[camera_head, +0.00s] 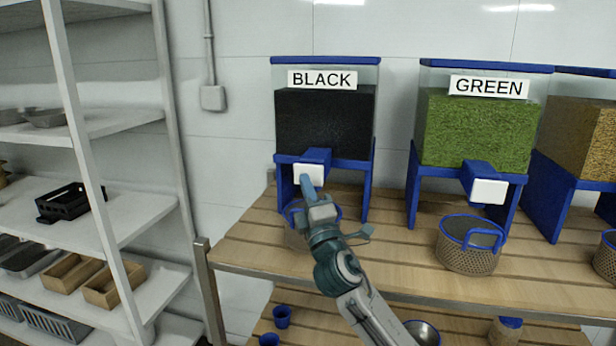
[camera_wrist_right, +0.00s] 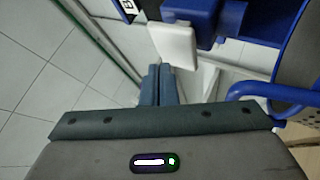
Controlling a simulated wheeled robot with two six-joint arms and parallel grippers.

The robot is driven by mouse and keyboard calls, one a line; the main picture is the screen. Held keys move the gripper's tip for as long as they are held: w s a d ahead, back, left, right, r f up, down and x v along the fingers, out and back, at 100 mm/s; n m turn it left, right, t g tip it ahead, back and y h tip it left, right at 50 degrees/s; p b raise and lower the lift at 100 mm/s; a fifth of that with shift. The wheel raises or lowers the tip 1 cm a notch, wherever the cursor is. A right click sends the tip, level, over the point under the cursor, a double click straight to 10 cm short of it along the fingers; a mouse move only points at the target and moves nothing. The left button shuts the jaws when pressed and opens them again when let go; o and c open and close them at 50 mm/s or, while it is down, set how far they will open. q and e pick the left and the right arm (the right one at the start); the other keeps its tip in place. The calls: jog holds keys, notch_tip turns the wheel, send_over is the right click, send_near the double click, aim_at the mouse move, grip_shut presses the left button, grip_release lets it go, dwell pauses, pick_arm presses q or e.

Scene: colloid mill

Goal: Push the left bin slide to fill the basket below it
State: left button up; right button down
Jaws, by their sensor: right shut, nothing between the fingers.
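The left bin (camera_head: 325,122), labelled BLACK, holds dark material and stands on a blue frame on the wooden table. Its slide has a white front plate (camera_head: 308,174), which also shows in the right wrist view (camera_wrist_right: 173,45). My right gripper (camera_head: 307,185) is shut and empty, with its fingertips at the plate's lower part; I cannot tell whether they touch it. In the right wrist view the closed fingers (camera_wrist_right: 158,84) point towards the plate. The basket (camera_head: 295,238) below is mostly hidden behind my gripper; its blue rim (camera_wrist_right: 262,88) shows at the right of the wrist view. My left gripper is not in view.
A GREEN bin (camera_head: 478,128) with its own white-fronted slide (camera_head: 488,191) and a basket (camera_head: 469,246) stands to the right. A third bin (camera_head: 582,140) is at the right edge. White shelves (camera_head: 70,205) with trays stand at the left.

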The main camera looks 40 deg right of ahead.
jog(key=shift+w+d, duration=0.3)
jog(key=shift+d, duration=0.05)
jog(key=shift+w+d+b, duration=0.55)
jog(key=shift+w+d, duration=0.05)
jog(key=shift+d, duration=0.1)
dwell(1.4)
jog(key=shift+a, duration=0.1)
jog(key=shift+s+a+p, duration=0.45)
jog(key=shift+s+a, duration=0.45)
jog(key=shift+a, duration=0.1)
jog(key=s+a+p, duration=0.2)
jog(key=s+a, duration=0.1)
jog(key=shift+s+a, duration=0.1)
jog(key=shift+a, duration=0.25)
dwell(2.5)
